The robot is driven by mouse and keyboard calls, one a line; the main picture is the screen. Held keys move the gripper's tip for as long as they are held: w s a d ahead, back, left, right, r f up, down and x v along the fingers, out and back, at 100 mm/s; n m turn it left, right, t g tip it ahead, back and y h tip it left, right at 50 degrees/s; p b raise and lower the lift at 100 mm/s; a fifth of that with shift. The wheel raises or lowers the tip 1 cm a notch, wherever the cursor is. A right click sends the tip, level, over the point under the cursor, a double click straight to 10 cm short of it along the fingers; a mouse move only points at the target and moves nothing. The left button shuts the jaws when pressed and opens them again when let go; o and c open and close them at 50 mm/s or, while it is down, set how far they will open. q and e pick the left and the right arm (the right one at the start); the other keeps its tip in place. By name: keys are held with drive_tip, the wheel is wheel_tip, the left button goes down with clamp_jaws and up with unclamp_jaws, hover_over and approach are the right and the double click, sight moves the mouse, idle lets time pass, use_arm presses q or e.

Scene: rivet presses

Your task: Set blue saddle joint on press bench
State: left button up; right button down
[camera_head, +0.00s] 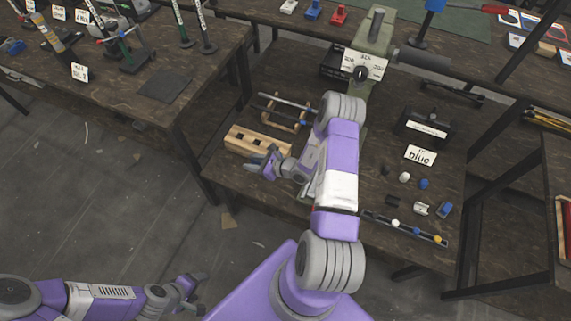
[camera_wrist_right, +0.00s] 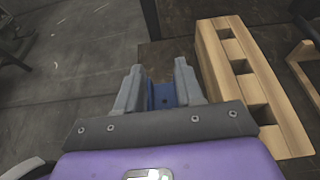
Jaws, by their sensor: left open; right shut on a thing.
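My right gripper (camera_head: 262,164) is at the left edge of the press bench (camera_head: 240,182), beside a wooden slotted block. The piece is mostly hidden by the fingers. Another small blue part (camera_head: 445,209) lies at the bench's right front, beside a white one (camera_head: 421,208). My left gripper (camera_head: 190,288) is open and empty, low over the floor at the left, away from the bench.
The slotted wooden block (camera_head: 258,141) lies left on the bench; it shows right of the gripper in the wrist view (camera_wrist_right: 236,62). A green press (camera_head: 375,38) stands behind my right arm.

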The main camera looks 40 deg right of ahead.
wheel_tip(320, 180, down, 10)
drive_tip(key=b, duration=0.3)
drive_tip(key=shift+b, duration=0.4)
drive_tip(key=shift+f, duration=0.1)
drive_tip(key=c, duration=0.7)
unclamp_jaws()
